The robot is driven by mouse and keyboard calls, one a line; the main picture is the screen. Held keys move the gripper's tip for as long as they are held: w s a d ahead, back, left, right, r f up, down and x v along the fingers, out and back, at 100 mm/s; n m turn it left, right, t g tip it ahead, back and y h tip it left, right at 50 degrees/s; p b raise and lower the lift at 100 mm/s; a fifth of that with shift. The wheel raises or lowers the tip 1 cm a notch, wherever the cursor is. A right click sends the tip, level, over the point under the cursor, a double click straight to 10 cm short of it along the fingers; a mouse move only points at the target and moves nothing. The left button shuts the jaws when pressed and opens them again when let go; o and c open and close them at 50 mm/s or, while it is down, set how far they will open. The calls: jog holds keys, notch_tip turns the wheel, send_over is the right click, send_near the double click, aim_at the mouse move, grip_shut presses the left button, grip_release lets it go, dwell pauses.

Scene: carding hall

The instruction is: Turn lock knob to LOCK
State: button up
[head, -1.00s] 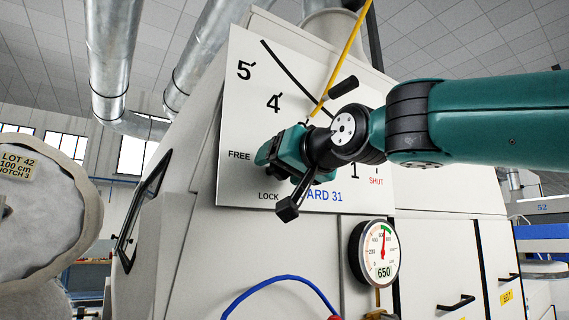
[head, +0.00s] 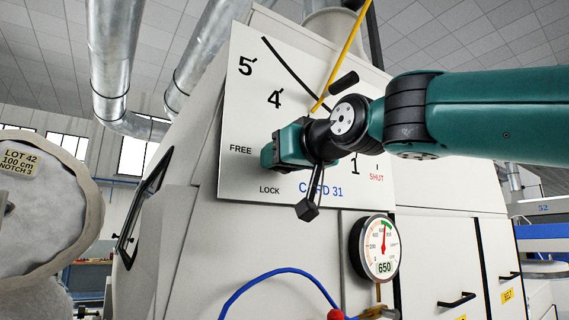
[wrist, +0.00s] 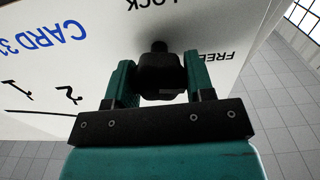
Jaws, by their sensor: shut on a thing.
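The black lock knob (wrist: 160,76) shows in the wrist view, standing out from the white dial panel on a short stem. My gripper (wrist: 162,80) has one teal finger on each side of it and is shut on it. In the head view my gripper (head: 281,150) is at the panel's lower left and hides the knob. The FREE label (head: 241,149) is left of the gripper, and the LOCK label (head: 270,189) is below it. I cannot tell which label the knob points to.
The white panel (head: 250,110) carries numbers, a black arc and blue CARD 31 lettering. A yellow rod (head: 340,65) and a black handle (head: 343,84) stand out close above my wrist. A round gauge (head: 381,248) and a blue hose (head: 270,277) are below.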

jog(key=n+b, duration=0.1)
jog(key=n, duration=0.3)
jog(key=shift+f+n, duration=0.1)
jog(key=shift+n, duration=0.2)
jog(key=n+b, duration=0.1)
jog(key=n, duration=0.4)
jog(key=shift+a, duration=0.1)
jog(key=n+b, duration=0.1)
jog(key=n, duration=0.4)
jog(key=shift+f+n, duration=0.1)
jog(key=shift+n, duration=0.3)
jog(key=n, duration=0.4)
jog(key=shift+n, duration=0.3)
jog(key=o, duration=0.9)
jog(key=b+v, duration=0.6)
jog(key=v, duration=1.1)
jog(key=shift+s, duration=0.2)
